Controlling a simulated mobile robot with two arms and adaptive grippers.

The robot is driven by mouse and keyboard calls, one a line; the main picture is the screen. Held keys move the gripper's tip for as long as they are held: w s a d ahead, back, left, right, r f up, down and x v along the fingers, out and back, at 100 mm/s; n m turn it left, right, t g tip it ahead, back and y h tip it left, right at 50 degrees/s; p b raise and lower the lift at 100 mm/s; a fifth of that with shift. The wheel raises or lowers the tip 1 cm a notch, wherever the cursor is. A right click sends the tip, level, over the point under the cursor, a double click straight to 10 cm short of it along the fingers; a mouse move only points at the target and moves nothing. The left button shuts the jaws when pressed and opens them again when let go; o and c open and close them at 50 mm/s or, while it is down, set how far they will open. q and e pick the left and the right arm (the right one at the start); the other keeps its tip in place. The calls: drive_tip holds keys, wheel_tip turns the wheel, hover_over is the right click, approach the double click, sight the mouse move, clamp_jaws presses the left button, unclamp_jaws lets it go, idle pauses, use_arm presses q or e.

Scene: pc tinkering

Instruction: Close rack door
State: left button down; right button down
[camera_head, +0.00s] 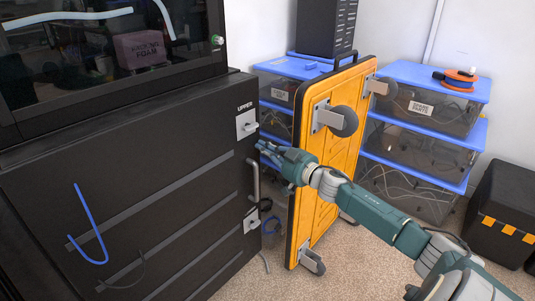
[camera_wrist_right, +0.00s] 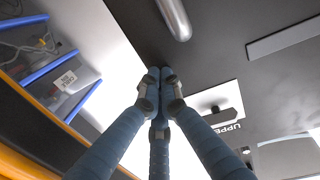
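The black rack door (camera_head: 130,190) fills the left of the head view, with slats across its face. It looks about flush with the rack, but I cannot tell whether a small gap is left. A plate with a latch knob marked UPPER (camera_head: 247,125) is at its top right corner; the latch also shows in the wrist view (camera_wrist_right: 213,108). Below are a vertical metal handle (camera_head: 254,180) and a lower latch (camera_head: 251,220). My right gripper (camera_head: 263,149) is beside the door edge, between upper latch and handle. Its fingers (camera_wrist_right: 160,75) are drawn together, holding nothing visible. My left gripper is out of view.
A yellow wheeled cart (camera_head: 325,150) stands upright just behind my right gripper. Clear bins with blue lids (camera_head: 425,110) stand behind it. A black toolbox (camera_head: 505,210) is at the far right. Blue tubing (camera_head: 90,225) shows against the door. Carpet (camera_head: 350,265) is free in front.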

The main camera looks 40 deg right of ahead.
drive_tip(key=s+d, duration=0.1)
drive_tip(key=s, duration=1.1)
drive_tip(key=shift+d, duration=0.1)
